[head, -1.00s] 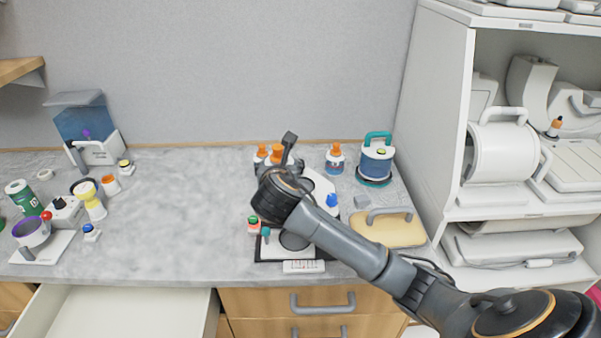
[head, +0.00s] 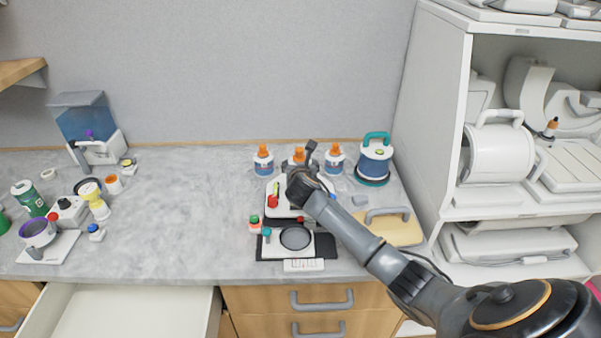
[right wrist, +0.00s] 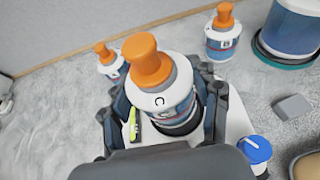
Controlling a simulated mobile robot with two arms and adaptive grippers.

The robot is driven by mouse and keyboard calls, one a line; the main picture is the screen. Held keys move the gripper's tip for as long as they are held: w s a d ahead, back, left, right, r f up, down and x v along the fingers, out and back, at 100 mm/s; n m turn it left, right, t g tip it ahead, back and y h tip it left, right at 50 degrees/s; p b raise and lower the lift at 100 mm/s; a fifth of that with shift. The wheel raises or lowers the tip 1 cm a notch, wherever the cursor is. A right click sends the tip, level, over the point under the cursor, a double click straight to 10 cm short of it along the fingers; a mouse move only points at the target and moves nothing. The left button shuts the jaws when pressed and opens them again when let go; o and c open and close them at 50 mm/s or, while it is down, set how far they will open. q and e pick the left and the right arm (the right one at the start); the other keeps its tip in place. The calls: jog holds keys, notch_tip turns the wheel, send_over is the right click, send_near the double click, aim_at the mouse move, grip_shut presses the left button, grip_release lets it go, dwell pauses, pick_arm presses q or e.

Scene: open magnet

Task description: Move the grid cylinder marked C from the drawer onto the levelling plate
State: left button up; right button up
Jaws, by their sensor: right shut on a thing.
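The grid cylinder marked C (right wrist: 172,95), white and blue with an orange knob, is upright between the fingers of my right gripper (right wrist: 168,115). In the head view my right gripper (head: 302,178) partly hides the cylinder (head: 299,158). The white levelling plate (head: 284,211) lies under the gripper, with a red knob and a green level vial; its blue knob (right wrist: 257,150) shows in the right wrist view. The cylinder is over the plate; whether its base touches it is hidden. The drawer (head: 120,312) is open at lower left, its visible part empty. My left gripper is out of view.
Two similar orange-topped cylinders stand behind, at left (head: 263,161) and right (head: 335,160). A blue canister (head: 375,160) with a teal handle stands at the back right. A black-based device (head: 296,240) sits in front. The counter's middle left is clear.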

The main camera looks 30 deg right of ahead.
notch_tip(320, 180, down, 3)
jog(key=shift+w+d+f+p, duration=0.1)
jog(key=shift+w+d+p, duration=0.05)
jog(key=shift+p, duration=0.25)
jog(key=shift+f, duration=0.1)
jog(key=shift+f, duration=0.3)
jog(key=o, duration=1.4)
jog(key=shift+r, duration=0.1)
